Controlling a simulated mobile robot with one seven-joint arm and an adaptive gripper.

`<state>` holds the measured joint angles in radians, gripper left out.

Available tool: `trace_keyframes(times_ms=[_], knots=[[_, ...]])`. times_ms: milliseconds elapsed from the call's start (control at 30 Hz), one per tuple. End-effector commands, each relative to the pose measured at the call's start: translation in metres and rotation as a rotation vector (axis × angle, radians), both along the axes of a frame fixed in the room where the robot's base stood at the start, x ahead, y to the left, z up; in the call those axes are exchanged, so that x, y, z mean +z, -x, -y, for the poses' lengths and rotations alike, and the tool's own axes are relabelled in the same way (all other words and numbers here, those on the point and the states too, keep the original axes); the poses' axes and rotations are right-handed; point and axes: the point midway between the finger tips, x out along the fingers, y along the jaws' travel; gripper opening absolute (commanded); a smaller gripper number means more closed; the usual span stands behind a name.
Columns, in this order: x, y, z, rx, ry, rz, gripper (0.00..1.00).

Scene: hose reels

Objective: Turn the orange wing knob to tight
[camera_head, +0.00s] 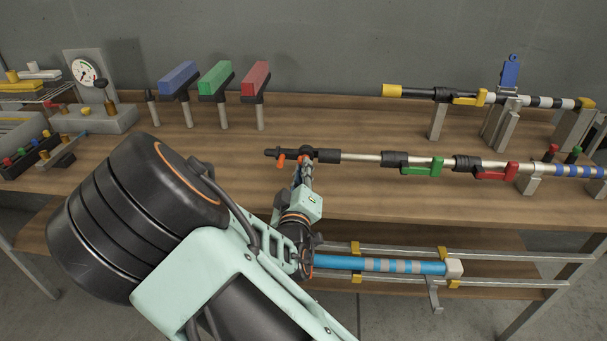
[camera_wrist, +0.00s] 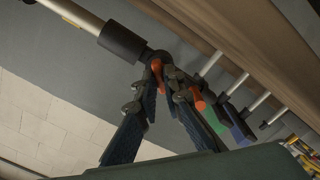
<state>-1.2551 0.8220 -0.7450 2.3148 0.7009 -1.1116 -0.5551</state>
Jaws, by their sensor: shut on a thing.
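The orange wing knob (camera_head: 281,161) is at the left end of a long pale metal pole (camera_head: 367,159), beside a black collar (camera_head: 327,156). In the wrist view the knob (camera_wrist: 198,99) shows as orange pieces around the fingertips. My gripper (camera_wrist: 164,78) is shut on the knob, with its two fingers close together at the tips. In the head view my gripper (camera_head: 305,172) reaches up to the pole end from below, and my arm hides part of the bench. The fingers cover the middle of the knob. I cannot read any tight marking.
The pole carries a green lever (camera_head: 422,170) and a red lever (camera_head: 497,172). A second pole with a yellow end (camera_head: 393,90) lies behind it. Blue (camera_head: 178,79), green (camera_head: 215,77) and red (camera_head: 255,78) blocks stand on posts. A blue tube (camera_head: 335,262) lies on rails below.

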Motion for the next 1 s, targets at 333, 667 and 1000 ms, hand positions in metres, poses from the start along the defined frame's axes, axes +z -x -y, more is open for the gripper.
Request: trace_keyframes(times_ms=[333, 667, 1000], knots=[[-0.0035, -0.0005, 0.0012, -0.003, -0.335, 0.013, 0.00], [-0.0038, -0.0003, 0.0009, -0.001, -0.622, 0.023, 0.00], [-0.0019, -0.0001, 0.0005, 0.000, -0.807, 0.029, 0.00]])
